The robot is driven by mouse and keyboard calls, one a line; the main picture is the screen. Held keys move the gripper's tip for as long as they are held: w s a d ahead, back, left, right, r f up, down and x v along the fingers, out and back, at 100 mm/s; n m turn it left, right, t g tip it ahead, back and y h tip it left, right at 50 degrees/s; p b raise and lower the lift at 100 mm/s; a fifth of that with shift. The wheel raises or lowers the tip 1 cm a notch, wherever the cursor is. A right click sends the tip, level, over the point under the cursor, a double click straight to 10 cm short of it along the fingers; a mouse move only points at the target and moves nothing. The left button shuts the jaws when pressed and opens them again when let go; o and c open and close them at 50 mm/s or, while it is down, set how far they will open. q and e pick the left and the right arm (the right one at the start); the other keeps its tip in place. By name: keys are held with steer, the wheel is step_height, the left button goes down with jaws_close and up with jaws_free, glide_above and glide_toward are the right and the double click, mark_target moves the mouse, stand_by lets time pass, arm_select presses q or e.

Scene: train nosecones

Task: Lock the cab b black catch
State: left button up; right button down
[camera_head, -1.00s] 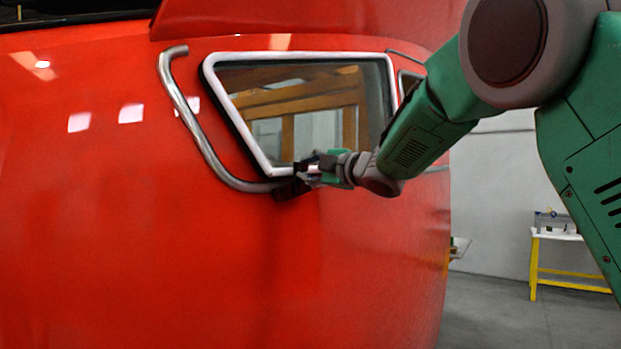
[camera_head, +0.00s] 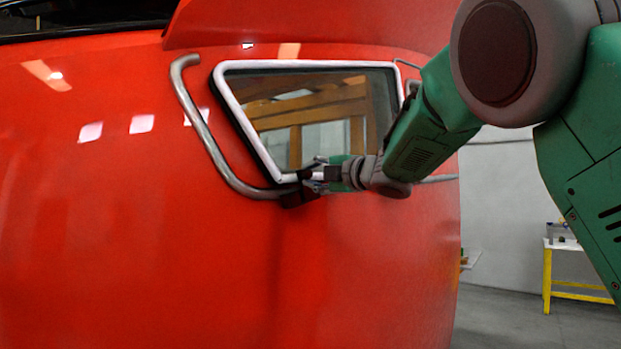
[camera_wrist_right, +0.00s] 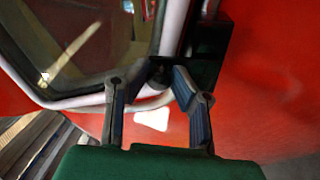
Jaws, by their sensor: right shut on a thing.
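The red train cab (camera_head: 150,240) fills most of the head view, with a white-framed side window. A small black catch (camera_head: 299,199) sits below the window's lower corner, at the lower end of the curved handrail. It also shows as a dark block in the right wrist view (camera_wrist_right: 208,58). My right gripper (camera_head: 310,180) is at the catch. In the wrist view its two fingers (camera_wrist_right: 157,82) close in on either side of a small dark part by the block. The gripped part is mostly hidden in shadow. My left gripper is not in view.
A bent grey handrail (camera_head: 205,130) runs down beside the window (camera_head: 222,88). The cab's skin lies close around the gripper. A yellow-legged table (camera_head: 547,275) stands far right on open floor.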

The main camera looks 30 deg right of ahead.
steer(key=c, duration=1.4)
jaws_free()
steer(key=shift+f, duration=0.45)
steer(key=shift+r, duration=0.2)
steer(key=shift+s+r, duration=0.1)
steer(key=shift+s, duration=0.1)
steer(key=v, duration=1.1)
steer(key=shift+s+f, duration=0.25)
steer(key=shift+s, duration=0.05)
steer(key=shift+f, duration=0.1)
